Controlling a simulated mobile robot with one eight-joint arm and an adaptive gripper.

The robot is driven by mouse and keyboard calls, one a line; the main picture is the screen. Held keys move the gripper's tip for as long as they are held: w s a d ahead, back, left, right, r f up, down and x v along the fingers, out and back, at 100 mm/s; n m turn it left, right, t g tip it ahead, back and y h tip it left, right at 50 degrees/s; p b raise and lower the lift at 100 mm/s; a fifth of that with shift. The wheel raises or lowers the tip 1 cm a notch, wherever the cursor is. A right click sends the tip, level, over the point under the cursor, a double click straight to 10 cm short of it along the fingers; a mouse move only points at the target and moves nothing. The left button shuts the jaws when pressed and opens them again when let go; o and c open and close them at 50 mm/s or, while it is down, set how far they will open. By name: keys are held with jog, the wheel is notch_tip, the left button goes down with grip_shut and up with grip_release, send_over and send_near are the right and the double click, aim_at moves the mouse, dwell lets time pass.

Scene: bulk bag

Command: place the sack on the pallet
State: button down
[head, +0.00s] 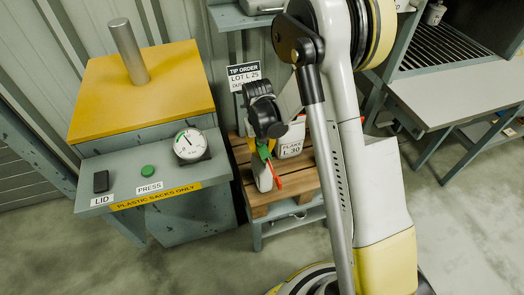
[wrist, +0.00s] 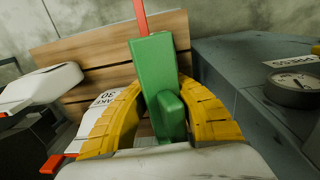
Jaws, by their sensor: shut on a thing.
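My gripper (head: 260,146) is over the wooden pallet (head: 308,187), pointing down. In the wrist view its yellow fingers (wrist: 163,118) close around a green clip (wrist: 154,75) with a red strip. A white sack (head: 262,178) shows just below the gripper in the head view, with the green clip and red strip at its top. The sack's pale surface (wrist: 170,165) fills the bottom of the wrist view. It is at the pallet's left side; whether it touches the boards I cannot tell. A second white sack (head: 291,143), labelled FLAKE L 30, stands on the pallet behind and to the right.
A grey press (head: 170,170) with a yellow top, gauge (head: 190,145) and green button stands close left of the pallet. A sign (head: 244,75) reading TIP ORDER hangs behind. A grey bench (head: 455,90) is at right. Open floor lies in front.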

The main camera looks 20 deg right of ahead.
jog(key=shift+f, duration=0.4)
jog(key=c, duration=1.5)
grip_release()
jog(key=shift+r, duration=0.1)
